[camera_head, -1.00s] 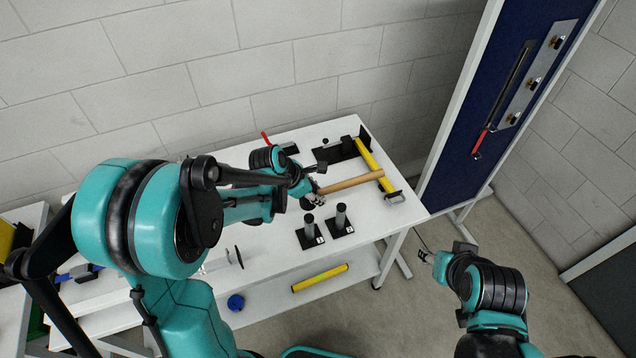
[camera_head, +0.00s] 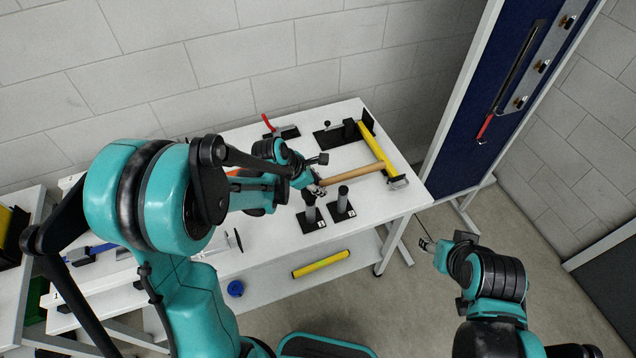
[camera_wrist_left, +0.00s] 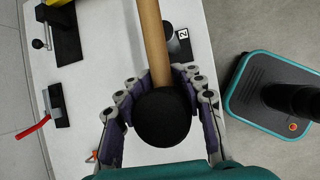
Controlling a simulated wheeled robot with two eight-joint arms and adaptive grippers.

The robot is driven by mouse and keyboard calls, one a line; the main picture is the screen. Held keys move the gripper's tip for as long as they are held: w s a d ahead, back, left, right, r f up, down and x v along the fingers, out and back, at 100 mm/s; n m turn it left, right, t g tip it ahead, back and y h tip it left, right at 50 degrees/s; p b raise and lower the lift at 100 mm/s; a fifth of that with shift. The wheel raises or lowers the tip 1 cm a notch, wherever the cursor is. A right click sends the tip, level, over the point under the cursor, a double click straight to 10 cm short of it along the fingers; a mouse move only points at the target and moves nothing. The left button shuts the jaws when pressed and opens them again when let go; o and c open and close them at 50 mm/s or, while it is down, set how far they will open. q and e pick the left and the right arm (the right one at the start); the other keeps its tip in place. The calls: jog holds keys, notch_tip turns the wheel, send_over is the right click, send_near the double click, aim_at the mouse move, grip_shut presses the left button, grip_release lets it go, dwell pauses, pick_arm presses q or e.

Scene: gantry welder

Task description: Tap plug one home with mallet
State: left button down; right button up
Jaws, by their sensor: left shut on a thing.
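My left gripper (camera_head: 316,189) is shut on the mallet. The mallet's wooden handle (camera_head: 352,174) points right across the table. In the left wrist view its round black head (camera_wrist_left: 163,118) sits between the fingers, with the handle running up the picture. Two dark posts on black bases stand close together: a left one (camera_head: 310,214) and a right one (camera_head: 343,203). In the left wrist view a label "2" (camera_wrist_left: 183,34) shows beside the handle. My left gripper is just above the left post and partly covers its top; contact cannot be told. My right gripper (camera_head: 428,245) is off the table, its jaws too small to read.
A red-handled clamp (camera_head: 283,131) and a black fixture (camera_head: 328,138) are at the back. A yellow bar (camera_head: 321,264) and blue roll (camera_head: 235,288) lie on the lower shelf. A blue panel (camera_head: 478,90) stands right.

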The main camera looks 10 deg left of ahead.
pick_arm(q)
notch_tip(320, 180, down, 2)
jog(key=shift+f+b, duration=0.1)
jog(key=shift+b, duration=1)
jog(key=shift+r+p, duration=0.65)
jog(key=shift+r, duration=0.35)
jog(key=shift+r+p, duration=1.45)
jog(key=shift+r, duration=0.6)
